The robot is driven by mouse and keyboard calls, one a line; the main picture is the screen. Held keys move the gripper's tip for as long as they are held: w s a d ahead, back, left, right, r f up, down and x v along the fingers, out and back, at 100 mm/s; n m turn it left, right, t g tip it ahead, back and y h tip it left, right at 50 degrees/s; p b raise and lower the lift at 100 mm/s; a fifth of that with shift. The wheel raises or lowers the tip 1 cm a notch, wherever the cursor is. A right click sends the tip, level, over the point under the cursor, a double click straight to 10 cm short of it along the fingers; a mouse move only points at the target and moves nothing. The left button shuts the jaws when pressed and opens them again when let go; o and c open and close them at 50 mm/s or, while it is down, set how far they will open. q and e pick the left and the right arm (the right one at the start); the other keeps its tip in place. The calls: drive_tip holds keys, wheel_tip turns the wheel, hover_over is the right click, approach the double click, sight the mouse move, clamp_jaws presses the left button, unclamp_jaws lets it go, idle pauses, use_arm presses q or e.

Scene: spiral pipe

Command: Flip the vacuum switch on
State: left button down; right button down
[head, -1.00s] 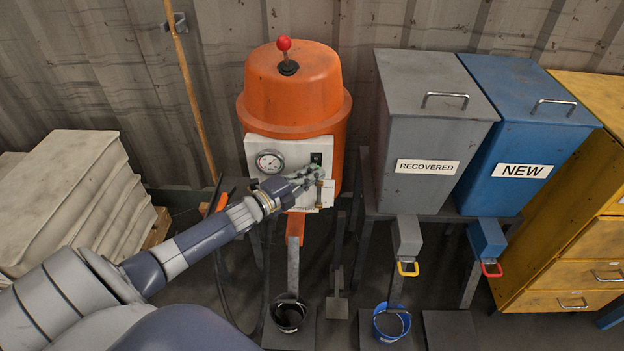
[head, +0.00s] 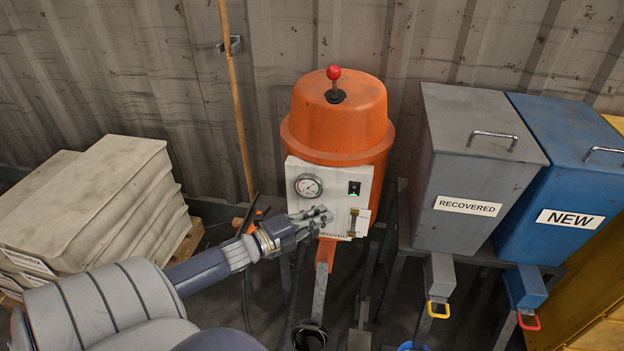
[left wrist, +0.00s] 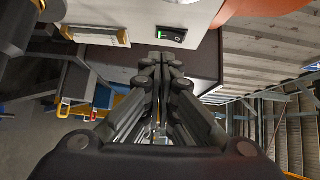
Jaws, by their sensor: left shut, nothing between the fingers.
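The vacuum switch (head: 354,188) is a small black rocker with a green glow, on the white panel (head: 302,168) of the orange vacuum tank (head: 338,120). It also shows at the top of the left wrist view (left wrist: 171,36), green at its left end. My left gripper (head: 324,214) is shut and empty, in front of the panel, below and left of the switch. In the left wrist view its fingers (left wrist: 158,62) are together, apart from the switch. My right gripper is not in view.
A round gauge (head: 308,186) and a brass-coloured fitting (head: 353,222) are on the panel. The grey RECOVERED bin (head: 465,170) and blue NEW bin (head: 560,180) stand to the right. White stacked bags (head: 100,205) lie at the left. A wooden pole (head: 236,100) leans on the wall.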

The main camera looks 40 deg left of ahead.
use_arm(q)
drive_tip(key=shift+v, duration=1.25)
